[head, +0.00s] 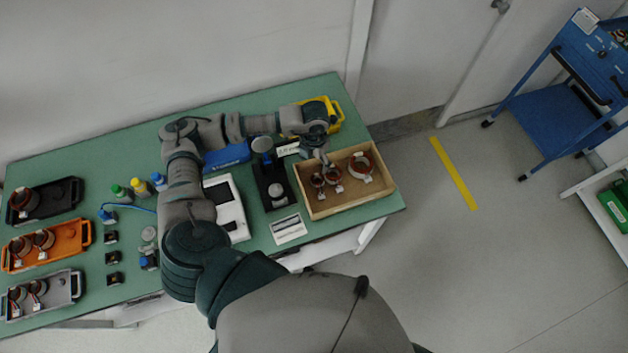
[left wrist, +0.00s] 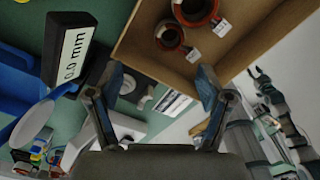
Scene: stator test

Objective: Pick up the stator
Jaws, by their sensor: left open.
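Several copper-red stators with white tags lie in a wooden box at the right of the table: a large one (head: 361,167) at the right and two smaller ones, (head: 333,173) and (head: 318,181), at the left. My left gripper (head: 321,158) hangs over the box's left part, close above the smaller stators. In the left wrist view my gripper (left wrist: 158,92) is open, with nothing between its fingers. Two stators, (left wrist: 169,36) and (left wrist: 198,10), show beyond the fingertips, cut by or near the top edge. My right gripper shows in neither view.
The wooden box (head: 347,204) has low walls. Left of it stand a black gauge (head: 272,180) reading 0.0 mm in the wrist view, and a white device (head: 228,208). Black (head: 66,187), orange (head: 84,232) and grey (head: 76,285) trays with stators stand far left. A yellow bin (head: 336,113) is behind.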

